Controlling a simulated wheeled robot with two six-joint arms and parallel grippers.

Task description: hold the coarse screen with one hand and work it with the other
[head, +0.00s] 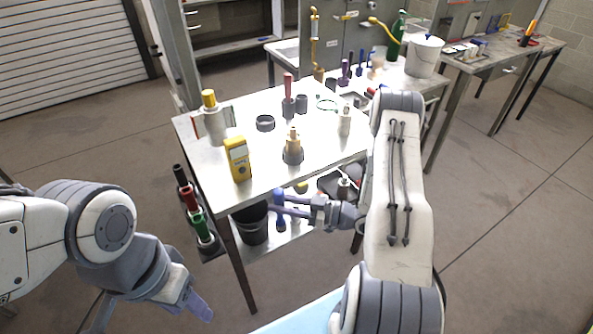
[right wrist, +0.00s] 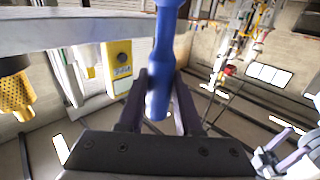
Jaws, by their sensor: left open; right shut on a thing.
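A brass perforated screen in a dark collar (head: 293,142) stands upright on the workbench. It also shows at the left edge of the right wrist view (right wrist: 15,94), which looks upside down; its holes are visible there. I cannot tell for certain that it is the coarse screen. My right gripper (head: 274,208) is beside the bench's front edge, below the top and apart from the screen. It is shut on a blue-handled tool (right wrist: 162,55), whose far end is cut off in that view. My left gripper (head: 199,307) is open and empty, low at the left, away from the bench.
A yellow meter (head: 238,159), a yellow-capped bottle (head: 211,118), a black ring (head: 265,123) and a red-handled tool (head: 288,86) stand on the bench. A black bucket (head: 253,231) is below. Coloured cylinders (head: 196,214) stand at its left side. Floor at left is clear.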

